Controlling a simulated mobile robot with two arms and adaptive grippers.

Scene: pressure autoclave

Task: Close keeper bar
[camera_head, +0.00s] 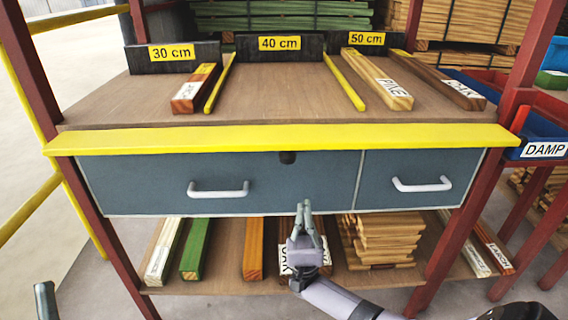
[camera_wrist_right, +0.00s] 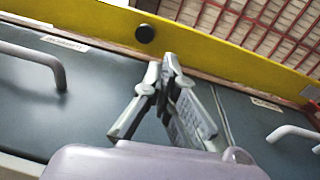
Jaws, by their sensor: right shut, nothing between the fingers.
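A long yellow bar (camera_head: 280,138) runs across the bench front, just above the drawers; it is the part that best fits the keeper bar. A round black knob (camera_head: 288,157) sits below it in the head view. In the right wrist view the bar (camera_wrist_right: 235,50) crosses the top, with the black knob (camera_wrist_right: 145,33) against it. I cannot tell whether the bar is latched. My right gripper (camera_head: 304,204) is shut and empty, in front of the drawers and below the knob. Its fingertips (camera_wrist_right: 168,64) also show in the wrist view.
Two grey drawers with handles (camera_head: 218,190) (camera_head: 422,185) lie under the bar and look shut. Labelled timbers (camera_head: 375,78) rest on the benchtop (camera_head: 290,95). More boards (camera_head: 380,240) lie on the lower shelf. A blue bin (camera_head: 530,135) stands at right.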

